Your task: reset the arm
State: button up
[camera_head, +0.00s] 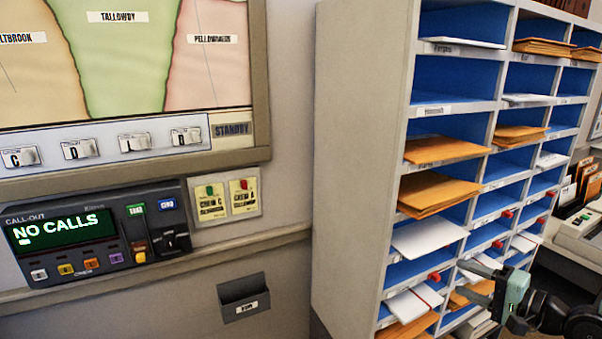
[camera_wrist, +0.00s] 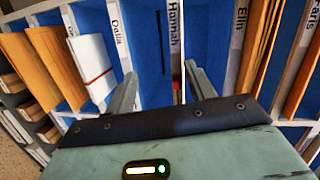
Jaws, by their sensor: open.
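My gripper (camera_head: 484,280) is at the lower right of the head view, in front of the lower rows of a mail sorter with blue-backed slots (camera_head: 362,120). In the wrist view my gripper (camera_wrist: 160,85) has its two grey fingers spread apart with nothing between them. The fingers point at the sorter, near an empty-looking blue slot (camera_wrist: 148,40) between the labels "Dalia" (camera_wrist: 119,30) and "Hannah" (camera_wrist: 176,25). I cannot tell whether the fingertips are inside a slot. The arm is only partly in view in the head view.
Orange envelopes (camera_head: 436,192) and white papers (camera_head: 428,239) stick out of several slots. Red tabs (camera_head: 434,276) show on some shelf edges. At left are a wall map (camera_head: 125,60), a "NO CALLS" call-out panel (camera_head: 90,235) and a small wall bin (camera_head: 244,298). A desk machine (camera_head: 578,235) stands at right.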

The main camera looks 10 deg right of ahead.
jog(key=s+a+n+g+h, duration=0.2)
jog(key=a+n+g+h, duration=0.1)
jog(key=a+n+g, duration=0.4)
jog(key=s+a+n+g+h, duration=0.2)
jog(key=a+n+g, duration=0.15)
jog(key=a, duration=0.45)
jog(key=s+a+r+n+g+h, duration=0.1)
jog(key=s+a+r+n, duration=0.3)
jog(key=s, duration=0.6)
jog(key=s+a+r+n+g+h, duration=0.1)
jog(key=s+a+r+n, duration=0.3)
jog(key=s+a, duration=0.4)
jog(key=shift+s+r+g+h+b, duration=0.4)
jog(key=shift+s+r+g, duration=0.25)
jog(key=shift+s+r, duration=0.25)
jog(key=shift+f, duration=0.1)
